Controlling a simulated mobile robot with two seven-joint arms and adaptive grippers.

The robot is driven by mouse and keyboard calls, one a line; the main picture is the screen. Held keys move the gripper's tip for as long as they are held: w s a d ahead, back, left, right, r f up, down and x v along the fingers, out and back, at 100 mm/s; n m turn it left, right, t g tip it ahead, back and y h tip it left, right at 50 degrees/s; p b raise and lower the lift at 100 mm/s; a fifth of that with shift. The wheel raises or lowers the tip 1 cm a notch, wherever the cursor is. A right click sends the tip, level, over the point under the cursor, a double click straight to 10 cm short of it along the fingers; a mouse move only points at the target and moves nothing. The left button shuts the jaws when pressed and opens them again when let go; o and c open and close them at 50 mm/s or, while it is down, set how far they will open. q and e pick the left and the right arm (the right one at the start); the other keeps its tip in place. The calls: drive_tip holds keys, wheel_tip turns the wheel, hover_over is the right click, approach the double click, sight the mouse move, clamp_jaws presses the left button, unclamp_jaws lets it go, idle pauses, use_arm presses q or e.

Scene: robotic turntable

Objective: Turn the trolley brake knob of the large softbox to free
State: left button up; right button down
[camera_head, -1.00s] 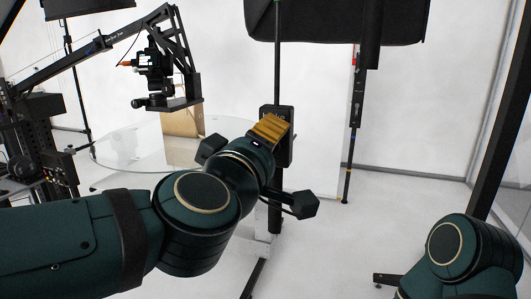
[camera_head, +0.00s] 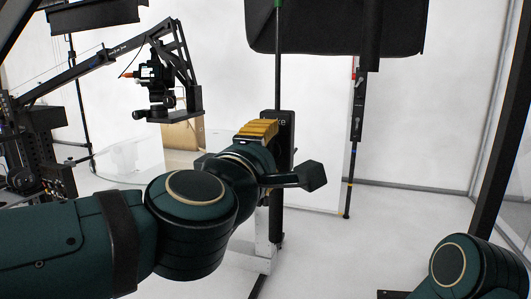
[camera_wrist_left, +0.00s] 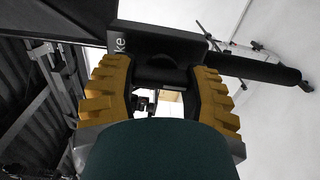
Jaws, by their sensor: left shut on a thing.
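The large softbox (camera_head: 340,30) hangs black at the top of the head view, on a thin dark stand pole (camera_head: 278,75). A dark brake panel (camera_head: 287,140) sits on this stand; the letters "ke" show on it, the rest of the label is covered. My left gripper (camera_head: 258,130), with yellow fingers, is at the front of the panel. In the left wrist view, the fingers stand on either side of the dark brake knob (camera_wrist_left: 165,76), shut on it. The knob's pointer is not clear. My right gripper is out of view; only part of my right arm shows.
A camera on a jib arm (camera_head: 160,85) hangs at the left over the glass turntable (camera_head: 120,165). Another dark stand (camera_head: 357,130) rises right of the panel. A black post (camera_head: 500,140) runs down the right side. The white floor between is clear.

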use_arm(q)
drive_tip(key=o, duration=1.2)
drive_tip(key=v, duration=1.2)
